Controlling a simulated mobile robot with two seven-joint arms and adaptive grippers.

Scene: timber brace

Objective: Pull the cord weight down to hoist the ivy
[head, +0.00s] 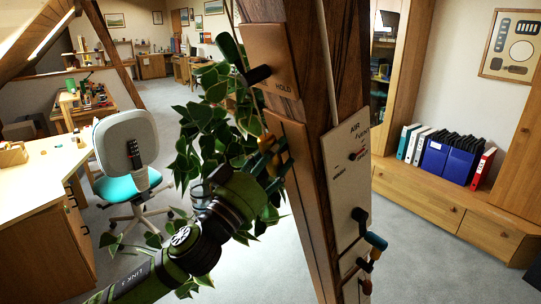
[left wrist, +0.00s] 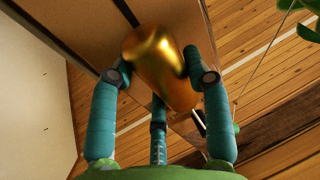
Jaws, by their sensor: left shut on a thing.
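The cord weight is a smooth golden, rounded body (left wrist: 165,62), large in the left wrist view between my left gripper's teal fingers (left wrist: 160,85). In the head view a small part of the weight (head: 267,143) shows at the front face of the timber post. My left gripper (head: 274,160) is shut on it, and the fingers partly hide it. The ivy (head: 212,115), with green pale-edged leaves, hangs behind and left of the post, partly behind my left arm. Its leaves also show at the upper right in the left wrist view (left wrist: 308,30). My right gripper is not in view.
The dark timber post (head: 305,130) carries a plate marked HOLD (head: 283,60) with a dark knob above the weight. A pale plate (head: 346,165) with levers is on its right face. A teal chair (head: 130,170) and desk (head: 40,185) stand left. Carpet is clear at right.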

